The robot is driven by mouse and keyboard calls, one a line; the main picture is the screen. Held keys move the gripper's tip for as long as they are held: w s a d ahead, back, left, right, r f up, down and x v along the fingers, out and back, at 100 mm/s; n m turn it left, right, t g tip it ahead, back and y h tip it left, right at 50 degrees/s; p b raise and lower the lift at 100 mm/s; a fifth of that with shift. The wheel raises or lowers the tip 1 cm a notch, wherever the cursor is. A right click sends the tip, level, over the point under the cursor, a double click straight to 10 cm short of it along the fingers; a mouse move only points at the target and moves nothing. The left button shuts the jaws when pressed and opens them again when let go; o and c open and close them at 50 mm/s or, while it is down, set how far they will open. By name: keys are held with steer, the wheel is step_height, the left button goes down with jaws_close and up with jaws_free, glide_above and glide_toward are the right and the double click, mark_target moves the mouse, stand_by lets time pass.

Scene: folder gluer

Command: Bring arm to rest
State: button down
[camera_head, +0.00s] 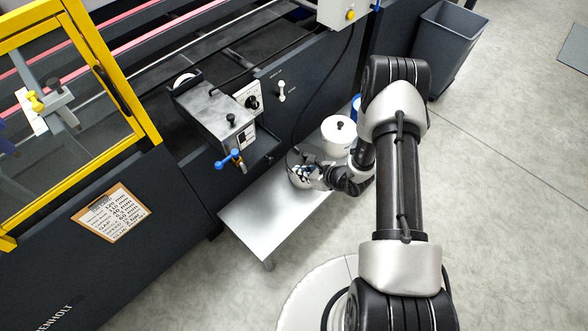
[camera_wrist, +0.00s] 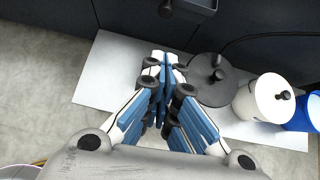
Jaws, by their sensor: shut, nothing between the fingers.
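My gripper (camera_wrist: 163,75) is shut with nothing between its fingers. In the wrist view its blue and white fingers meet over the pale low table (camera_wrist: 105,75). In the head view my gripper (camera_head: 304,172) is small and partly hidden by my wrist. It appears over or beside a round grey lidded pot (camera_head: 296,158). In the wrist view the grey pot (camera_wrist: 222,85) stands right of the fingertips, and I cannot tell whether they touch it. My arm reaches from the lower right over the floor to the low table.
A white lidded pot (camera_head: 338,133) and a blue container (camera_head: 356,105) stand on the low table (camera_head: 262,217). The dark machine with a yellow guard frame (camera_head: 100,60) runs along the left. A grey bin (camera_head: 443,45) stands top right.

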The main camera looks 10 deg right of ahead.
steer(key=shift+s+d+r, duration=0.15)
steer(key=shift+r, duration=0.05)
steer(key=w+a+r+n+g+y, duration=0.1)
steer(key=a+r+n+y, duration=0.2)
steer(key=r, duration=0.6)
steer(key=a+r+n, duration=0.4)
steer(key=r, duration=0.5)
steer(key=s+a+r+n+g, duration=0.35)
steer(key=s+r+n, duration=0.3)
steer(key=r, duration=0.55)
steer(key=s+r+n+g+h, duration=0.1)
steer(key=s+r+n+h, duration=0.1)
steer(key=s+r+n, duration=0.75)
steer(key=s+d+r+n+t+h, duration=0.2)
steer(key=s+d+r+n+h, duration=0.2)
steer(key=s+d+h, duration=0.3)
steer(key=s+d+n, duration=0.1)
steer(key=s+d, duration=0.2)
steer(key=s, duration=0.2)
steer(key=shift+s+d, duration=0.2)
steer(key=shift+t, duration=0.25)
